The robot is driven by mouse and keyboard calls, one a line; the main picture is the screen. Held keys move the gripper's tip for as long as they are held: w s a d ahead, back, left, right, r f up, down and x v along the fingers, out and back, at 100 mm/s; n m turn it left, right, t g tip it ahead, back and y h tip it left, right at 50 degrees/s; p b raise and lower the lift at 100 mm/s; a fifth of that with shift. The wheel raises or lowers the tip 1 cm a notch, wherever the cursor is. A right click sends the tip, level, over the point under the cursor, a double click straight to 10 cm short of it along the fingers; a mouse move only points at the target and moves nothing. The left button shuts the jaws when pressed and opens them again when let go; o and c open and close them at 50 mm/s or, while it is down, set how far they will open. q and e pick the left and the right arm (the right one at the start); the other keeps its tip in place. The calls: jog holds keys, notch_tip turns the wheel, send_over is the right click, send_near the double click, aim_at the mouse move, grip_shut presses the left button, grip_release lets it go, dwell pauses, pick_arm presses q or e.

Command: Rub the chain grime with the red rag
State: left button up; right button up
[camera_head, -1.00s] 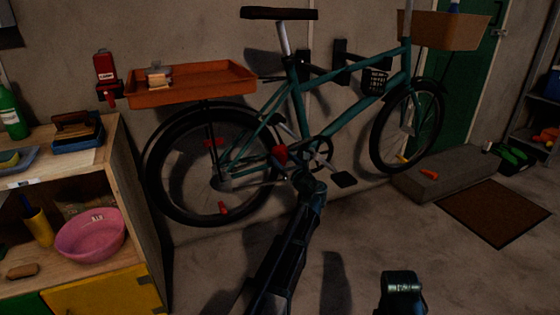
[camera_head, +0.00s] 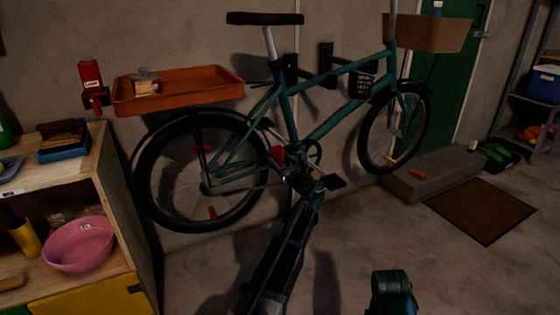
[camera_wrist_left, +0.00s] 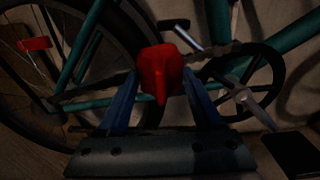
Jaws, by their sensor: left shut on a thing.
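The red rag (camera_wrist_left: 161,72) is a small bunched cloth, pinched between the blue fingers of my left gripper (camera_wrist_left: 160,90) in the left wrist view. In the head view the rag (camera_head: 277,154) shows just beyond my left gripper (camera_head: 285,164), beside the crank of the teal bicycle (camera_head: 283,95). The chain (camera_wrist_left: 100,101) runs behind the rag toward the chainring (camera_wrist_left: 272,80). I cannot tell whether the rag touches the chain. The grime cannot be made out in the dark picture, and the rag and gripper cover part of the chain.
An orange tray (camera_head: 180,97) is above the rear wheel (camera_head: 150,207). A wooden shelf unit (camera_head: 95,187) with a pink bowl (camera_head: 82,244) stands at the left. A concrete block (camera_head: 425,173) and brown mat (camera_head: 482,211) lie at the right.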

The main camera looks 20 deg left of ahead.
pick_arm(q)
jog(key=shift+s+a+f+b, duration=0.15)
jog(key=shift+s+a+f, duration=0.05)
jog(key=shift+s+a, duration=0.4)
jog(key=shift+s+a+f+b, duration=0.15)
jog(key=shift+s+a, duration=0.2)
jog(key=shift+s, duration=0.3)
jog(key=shift+s+a, duration=0.1)
jog(key=shift+s+a+f+b, duration=0.15)
jog(key=shift+s+a, duration=0.4)
jog(key=shift+s+a+f+b, duration=0.15)
jog(key=shift+s+a, duration=0.35)
jog(key=shift+s+a+f+b, duration=0.2)
jog(key=shift+s+a, duration=0.35)
jog(key=shift+s, duration=0.1)
jog(key=shift+s+a+f+b, duration=0.15)
jog(key=shift+s+a, duration=0.35)
jog(key=shift+s, duration=0.1)
jog(key=shift+s+a+f+b, duration=0.15)
jog(key=shift+s+a+b, duration=0.05)
jog(key=shift+s+a, duration=0.4)
jog(key=shift+s+a+f+b, duration=0.15)
jog(key=shift+s+a, duration=0.3)
jog(key=shift+s, duration=0.1)
